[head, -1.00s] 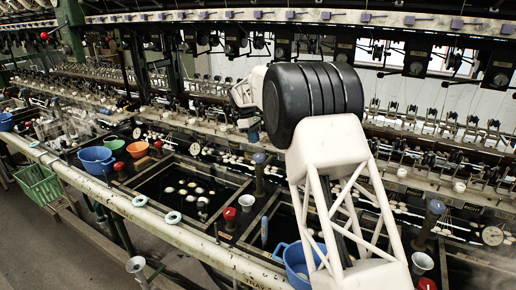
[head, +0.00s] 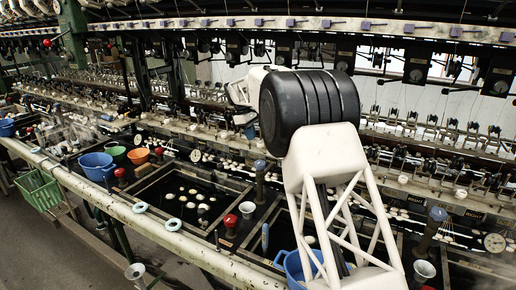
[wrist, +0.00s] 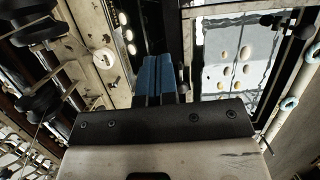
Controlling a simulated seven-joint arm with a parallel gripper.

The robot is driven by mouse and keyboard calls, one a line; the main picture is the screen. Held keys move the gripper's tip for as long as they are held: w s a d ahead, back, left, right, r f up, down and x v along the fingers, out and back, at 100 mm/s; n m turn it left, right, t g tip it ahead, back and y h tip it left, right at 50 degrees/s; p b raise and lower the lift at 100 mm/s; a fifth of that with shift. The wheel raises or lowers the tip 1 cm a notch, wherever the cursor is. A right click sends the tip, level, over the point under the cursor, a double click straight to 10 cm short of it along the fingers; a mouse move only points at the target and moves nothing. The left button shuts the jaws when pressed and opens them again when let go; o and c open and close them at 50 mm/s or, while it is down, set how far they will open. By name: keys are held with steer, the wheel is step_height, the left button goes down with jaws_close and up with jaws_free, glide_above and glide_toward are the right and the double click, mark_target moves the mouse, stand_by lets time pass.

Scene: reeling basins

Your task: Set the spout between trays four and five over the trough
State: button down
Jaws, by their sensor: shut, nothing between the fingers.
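My gripper (wrist: 160,80) shows in the wrist view as two blue fingers pressed together with nothing between them. In the head view my arm hides most of it; a bluish tip (head: 250,132) shows above the far edge of the basins. A dark water tray (head: 160,208) with pale cocoons lies left of centre, and one shows right of the fingers in the wrist view (wrist: 205,70). Upright fittings with a blue cap (head: 260,165) and a red cap (head: 231,220) stand beside the tray. I cannot tell which is the spout, or which trays are four and five.
Another blue bucket (head: 296,268) is partly behind my arm. A long front rail (head: 150,225) carries pale rings. Reeling machinery crowds the back.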

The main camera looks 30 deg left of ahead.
mark_target(266, 173)
steer(key=shift+a, duration=0.45)
steer(key=d+f, duration=0.6)
steer(key=f, duration=0.4)
steer(key=shift+w+d+f, duration=0.15)
steer(key=shift+w+d, duration=0.05)
steer(key=shift+d, duration=0.2)
steer(key=shift+d, duration=0.1)
stand_by(0.4)
